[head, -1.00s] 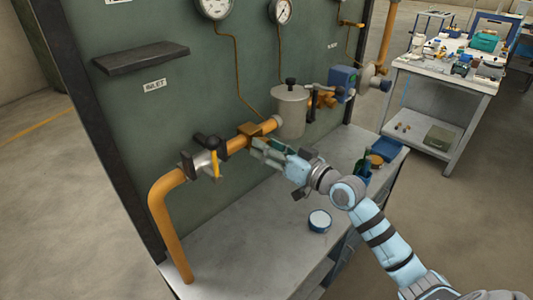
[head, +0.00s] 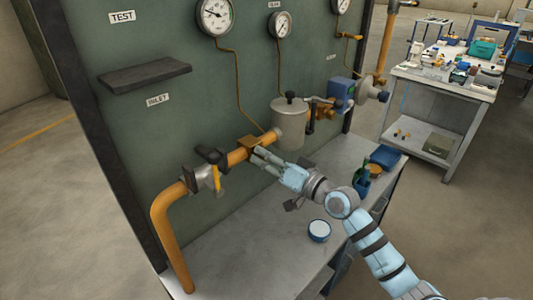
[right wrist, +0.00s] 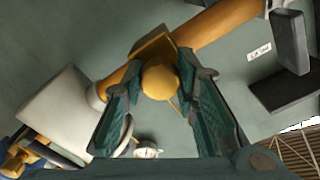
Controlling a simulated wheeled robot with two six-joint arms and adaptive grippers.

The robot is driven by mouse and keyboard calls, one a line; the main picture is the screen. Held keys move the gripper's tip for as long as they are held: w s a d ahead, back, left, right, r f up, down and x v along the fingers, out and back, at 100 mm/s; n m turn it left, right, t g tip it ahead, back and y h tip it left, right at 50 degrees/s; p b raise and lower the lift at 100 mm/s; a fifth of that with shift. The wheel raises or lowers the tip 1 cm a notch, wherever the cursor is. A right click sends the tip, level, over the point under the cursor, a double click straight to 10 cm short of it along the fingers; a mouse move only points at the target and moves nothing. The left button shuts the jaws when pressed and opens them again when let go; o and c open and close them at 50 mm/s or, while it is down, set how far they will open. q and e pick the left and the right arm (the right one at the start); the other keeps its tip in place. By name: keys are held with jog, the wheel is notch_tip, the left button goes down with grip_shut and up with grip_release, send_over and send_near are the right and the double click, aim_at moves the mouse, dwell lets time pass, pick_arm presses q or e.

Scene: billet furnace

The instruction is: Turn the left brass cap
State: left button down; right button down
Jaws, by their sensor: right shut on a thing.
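The brass cap (right wrist: 160,80) is a round yellow end on a brass tee on the orange pipe, seen in the right wrist view. In the head view the tee (head: 249,142) shows beside my fingertips, and the cap is mostly hidden by them. My right gripper (head: 259,154) reaches in from the right at the tee; in the right wrist view its two green-padded fingers (right wrist: 160,90) stand on both sides of the cap, shut on it. My left gripper is not in view.
A black-handled valve (head: 210,165) sits on the pipe left of the tee. A grey canister (head: 290,122) stands behind and right of my fingers. A blue-rimmed round tin (head: 319,231) lies on the bench (head: 250,250) below my arm. Gauges and a dark shelf (head: 145,75) are on the panel.

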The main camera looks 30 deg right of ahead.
jog(key=c, duration=1.2)
grip_release()
jog(key=shift+c, duration=0.2)
jog(key=v, duration=0.7)
jog(key=shift+s, duration=0.3)
jog(key=shift+w, duration=0.1)
